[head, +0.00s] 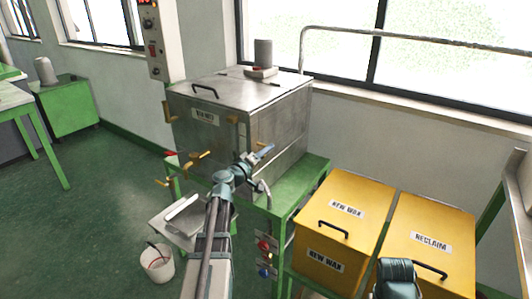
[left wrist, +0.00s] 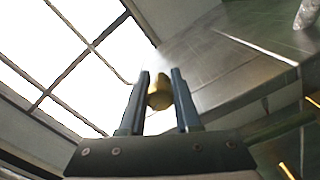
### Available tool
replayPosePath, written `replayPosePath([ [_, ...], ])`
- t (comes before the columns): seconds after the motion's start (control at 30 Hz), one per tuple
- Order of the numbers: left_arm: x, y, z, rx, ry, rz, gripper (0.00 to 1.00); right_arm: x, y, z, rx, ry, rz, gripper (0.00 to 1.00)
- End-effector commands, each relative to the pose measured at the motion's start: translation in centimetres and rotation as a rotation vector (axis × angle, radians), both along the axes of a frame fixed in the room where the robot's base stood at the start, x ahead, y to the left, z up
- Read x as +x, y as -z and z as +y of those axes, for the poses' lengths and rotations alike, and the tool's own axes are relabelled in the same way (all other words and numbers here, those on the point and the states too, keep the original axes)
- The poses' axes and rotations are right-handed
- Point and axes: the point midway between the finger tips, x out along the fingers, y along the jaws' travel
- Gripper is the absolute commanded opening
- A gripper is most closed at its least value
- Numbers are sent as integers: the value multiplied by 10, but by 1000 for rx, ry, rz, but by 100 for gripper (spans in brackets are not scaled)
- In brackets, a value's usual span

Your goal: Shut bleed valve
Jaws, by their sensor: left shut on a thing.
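My left gripper (head: 262,153) is at the right part of the steel tank's front, below the lid. In the left wrist view its two blue-grey fingers (left wrist: 160,100) stand on either side of a small rounded brass knob (left wrist: 159,92), which sits between them near the tips. The fingers are shut on this knob. It appears to be the bleed valve's knob, but no label on it is readable. In the head view the fingers and wrist mostly hide it. Only a dark teal part of my right arm shows at the bottom right; its fingers are out of view.
The steel tank (head: 217,138) stands on a green bench (head: 318,168). Brass valves (head: 197,159) stick out at its lower left. Yellow wax bins (head: 345,212) stand at the right. A white bucket (head: 158,264) and a tray (head: 175,232) are below. Open floor lies left.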

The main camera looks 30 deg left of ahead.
Motion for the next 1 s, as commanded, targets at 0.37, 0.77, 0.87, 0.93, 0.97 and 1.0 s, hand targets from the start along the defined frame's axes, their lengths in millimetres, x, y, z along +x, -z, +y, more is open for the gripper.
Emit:
replayPosePath([
  [0.37, 0, 1, 1, -355, -1, 28, 0, 0, 1, 0, 0, 0, 0, 50],
  [0.77, 0, 1, 1, -732, -1, 58, 0, 0, 1, 0, 0, 0, 0, 50],
  [0.87, 0, 2, 1, -821, -1, 65, 0, 0, 2, 0, 0, 0, 0, 50],
  [0.93, 0, 2, 1, -880, -1, 70, 0, 0, 2, 0, 0, 0, 0, 50],
  [0.97, 0, 2, 1, -905, -1, 72, 0, 0, 2, 0, 0, 0, 0, 50],
  [1.0, -1, 2, 0, -936, -1, 74, 0, 0, 2, 0, 0, 0, 0, 50],
])
